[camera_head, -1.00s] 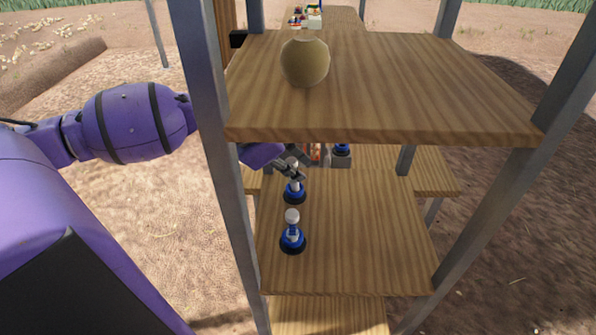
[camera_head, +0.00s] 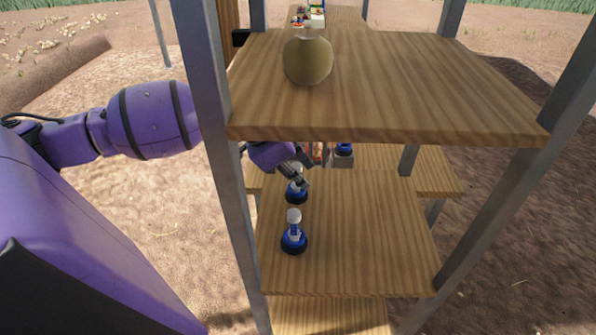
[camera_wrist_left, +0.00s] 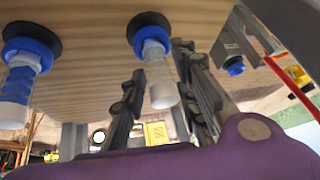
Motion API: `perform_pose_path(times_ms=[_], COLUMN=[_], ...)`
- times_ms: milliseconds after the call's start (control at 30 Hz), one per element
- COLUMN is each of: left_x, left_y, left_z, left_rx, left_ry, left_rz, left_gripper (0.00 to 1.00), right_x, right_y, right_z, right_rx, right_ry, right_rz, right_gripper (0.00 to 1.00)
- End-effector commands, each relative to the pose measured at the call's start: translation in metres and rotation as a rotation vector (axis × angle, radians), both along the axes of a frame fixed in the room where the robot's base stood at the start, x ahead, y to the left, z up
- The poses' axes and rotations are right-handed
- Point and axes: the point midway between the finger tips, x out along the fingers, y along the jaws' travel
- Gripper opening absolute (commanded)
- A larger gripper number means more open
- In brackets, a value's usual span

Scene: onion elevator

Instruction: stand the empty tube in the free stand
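Two blue stands with black bases are on the middle wooden shelf, the near stand (camera_head: 294,240) and the far stand (camera_head: 296,197). Each holds an upright tube with a white top end. In the left wrist view, the near stand's tube (camera_wrist_left: 18,85) is at the left and the far stand's tube (camera_wrist_left: 161,80) is in the middle. My left gripper (camera_head: 302,174) is at the far stand. Its fingers (camera_wrist_left: 160,72) are on both sides of that tube, apparently open with small gaps. The head view partly hides this tube behind the gripper. My right gripper is out of view.
The upper shelf board (camera_head: 400,90) overhangs my left gripper and bears a round tan onion (camera_head: 308,62). A metal post (camera_head: 215,130) stands beside my left arm. Behind is a blue item (camera_head: 344,149) on a grey block. The shelf's right half (camera_head: 380,240) is bare.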

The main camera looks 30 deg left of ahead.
Motion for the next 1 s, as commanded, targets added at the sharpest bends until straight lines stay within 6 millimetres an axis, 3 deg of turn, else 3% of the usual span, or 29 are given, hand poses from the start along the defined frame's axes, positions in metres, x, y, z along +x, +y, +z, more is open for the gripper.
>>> perform_pose_path(times_ms=[433, 800, 1000], left_x=[-0.001, -0.033, -0.047], left_y=[0.001, 0.022, 0.030], left_z=[0.008, 0.078, 0.103], left_rx=[0.000, 0.003, 0.000], left_ry=[-0.002, -0.009, -0.006], left_rz=[0.000, 0.001, 0.001], left_gripper=[0.37, 0.37, 0.37], right_x=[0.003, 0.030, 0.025], right_y=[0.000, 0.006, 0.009], right_z=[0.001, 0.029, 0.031], right_rx=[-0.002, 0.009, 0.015], right_ry=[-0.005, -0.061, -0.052], right_rz=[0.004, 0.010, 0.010], right_gripper=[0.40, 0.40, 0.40])
